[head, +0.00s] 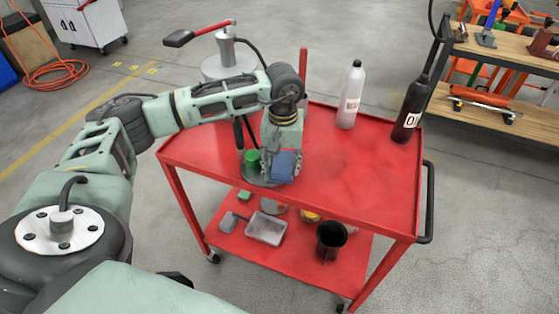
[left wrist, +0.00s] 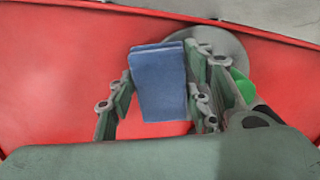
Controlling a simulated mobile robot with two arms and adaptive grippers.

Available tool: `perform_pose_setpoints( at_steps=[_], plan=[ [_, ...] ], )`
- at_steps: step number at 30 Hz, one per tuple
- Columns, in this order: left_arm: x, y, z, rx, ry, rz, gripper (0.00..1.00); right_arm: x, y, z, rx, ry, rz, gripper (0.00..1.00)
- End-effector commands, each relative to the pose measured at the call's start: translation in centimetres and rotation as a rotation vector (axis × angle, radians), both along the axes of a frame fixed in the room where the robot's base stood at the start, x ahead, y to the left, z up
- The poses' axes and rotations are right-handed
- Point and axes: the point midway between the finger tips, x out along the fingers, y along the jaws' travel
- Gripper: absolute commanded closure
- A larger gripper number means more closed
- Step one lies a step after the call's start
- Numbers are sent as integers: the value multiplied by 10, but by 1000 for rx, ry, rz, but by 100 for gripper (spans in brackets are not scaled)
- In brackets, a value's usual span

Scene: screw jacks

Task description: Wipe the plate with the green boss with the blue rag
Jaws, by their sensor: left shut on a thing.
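The blue rag (head: 284,166) is a folded block between the fingers of my left gripper (head: 280,160) over the red cart. It also shows in the left wrist view (left wrist: 158,82), where my left gripper (left wrist: 158,100) is shut on it. The grey round plate (head: 256,181) with the green boss (head: 252,161) is on the cart top, left of the rag in the head view. The plate (left wrist: 225,45) is partly hidden behind the rag and fingers. I cannot tell whether the rag touches the plate. My right gripper is not in view.
The red cart top (head: 350,178) is clear to the right. A white bottle (head: 349,100) and a dark bottle (head: 409,112) stand along its back edge. A lower shelf holds a grey tray (head: 267,228) and a black cup (head: 331,240).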

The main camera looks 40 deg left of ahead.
Motion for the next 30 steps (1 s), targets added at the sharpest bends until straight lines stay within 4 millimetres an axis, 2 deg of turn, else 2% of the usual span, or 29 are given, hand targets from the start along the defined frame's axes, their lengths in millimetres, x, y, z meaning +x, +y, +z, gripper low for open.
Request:
perform_pose_setpoints(
  at_steps=[3, 11, 24, 30],
  plan=[
    [-10, -2, -2, 0, 4, -2, 75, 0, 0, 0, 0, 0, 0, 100],
    [-14, 0, -2, 0, 1, 0, 75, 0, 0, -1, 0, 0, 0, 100],
    [-24, 40, -6, 13, 6, 10, 75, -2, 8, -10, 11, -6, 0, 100],
    [-24, 42, -5, 12, 8, 11, 75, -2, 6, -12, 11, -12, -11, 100]
  ],
)
